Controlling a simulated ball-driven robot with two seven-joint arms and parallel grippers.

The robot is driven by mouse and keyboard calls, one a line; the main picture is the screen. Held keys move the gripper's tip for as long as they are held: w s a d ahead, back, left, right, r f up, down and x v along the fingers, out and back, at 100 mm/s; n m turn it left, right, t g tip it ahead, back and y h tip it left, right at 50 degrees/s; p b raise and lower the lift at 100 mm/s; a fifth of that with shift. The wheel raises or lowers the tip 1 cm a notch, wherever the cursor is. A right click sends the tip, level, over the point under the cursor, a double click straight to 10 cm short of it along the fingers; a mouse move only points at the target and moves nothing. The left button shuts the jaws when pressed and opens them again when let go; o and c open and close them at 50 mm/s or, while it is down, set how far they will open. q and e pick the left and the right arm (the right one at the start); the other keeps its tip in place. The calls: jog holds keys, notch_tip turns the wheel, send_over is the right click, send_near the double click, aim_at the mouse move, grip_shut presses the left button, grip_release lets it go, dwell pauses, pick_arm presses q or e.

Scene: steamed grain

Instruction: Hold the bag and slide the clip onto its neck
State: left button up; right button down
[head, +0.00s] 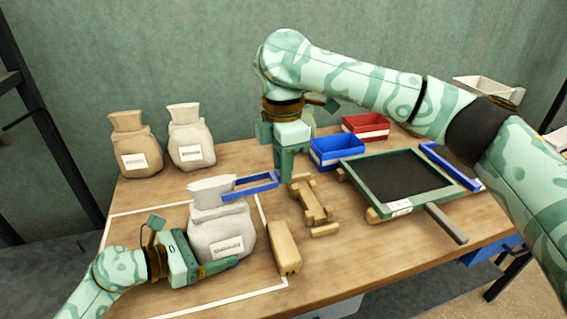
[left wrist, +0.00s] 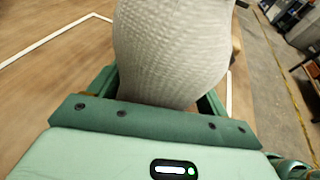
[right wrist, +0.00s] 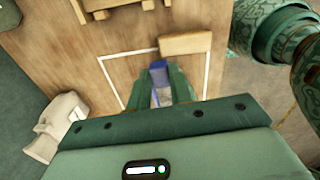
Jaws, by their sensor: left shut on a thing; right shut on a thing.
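A pale grey bag (head: 222,237) with a label and a flared neck stands upright inside the white outline on the table. My left gripper (head: 215,268) is shut on it low down; the bag fills the space between its fingers in the left wrist view (left wrist: 170,55). My right gripper (head: 285,165) points down and is shut on the blue clip (head: 262,190). The clip is level beside the bag's neck (head: 212,190), its left end overlapping the neck's right edge in the head view; I cannot tell if they touch. The clip's blue end shows in the right wrist view (right wrist: 158,70).
A tan bag (head: 138,145) and a whitish bag (head: 191,137) stand at the back left. A wooden block (head: 284,248) lies right of the held bag. A wooden stand (head: 312,205), a blue bin (head: 337,151), a red bin (head: 366,127) and a dark framed tray (head: 440,181) are further right.

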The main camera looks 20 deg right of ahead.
jog(key=a, duration=0.6)
jog(key=shift+s+a, duration=0.25)
jog(key=shift+a, duration=0.1)
dwell(2.9)
jog(key=c, duration=1.2)
grip_release()
jog(key=shift+r, duration=0.1)
notch_tip(320, 180, up, 12)
jog(key=shift+f, duration=0.1)
pick_arm(q)
jog(key=o, duration=0.8)
jog(key=shift+c, duration=0.2)
